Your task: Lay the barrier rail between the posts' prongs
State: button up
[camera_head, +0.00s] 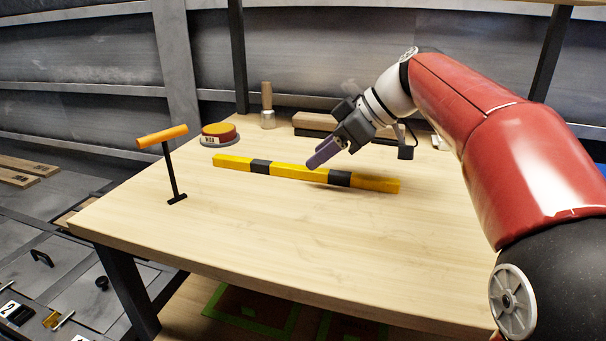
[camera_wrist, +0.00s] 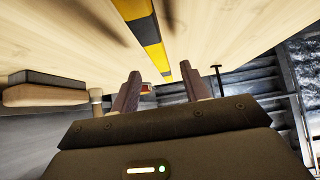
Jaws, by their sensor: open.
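The barrier rail (camera_head: 288,170), a long yellow bar with black bands, lies across the middle of the wooden table. My gripper (camera_head: 322,154) is open, close to the rail's right half. In the wrist view the rail (camera_wrist: 139,31) runs away from the top edge, and its far end shows between the spread fingers (camera_wrist: 160,72). No jaw is visibly closed on it, and I cannot tell whether a finger touches it. I make out no posts with prongs in either view.
An orange-handled T-shaped tool (camera_head: 170,165) stands upright at the table's left. A red and orange round object (camera_head: 219,133), a wooden-handled tool (camera_head: 267,107) and a dark block with a wooden top (camera_head: 315,124) stand along the back. The table's front (camera_head: 300,230) is clear.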

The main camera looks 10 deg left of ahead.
aim_at(300, 167)
jog(key=x, duration=0.5)
jog(key=shift+r, duration=0.1)
grip_shut()
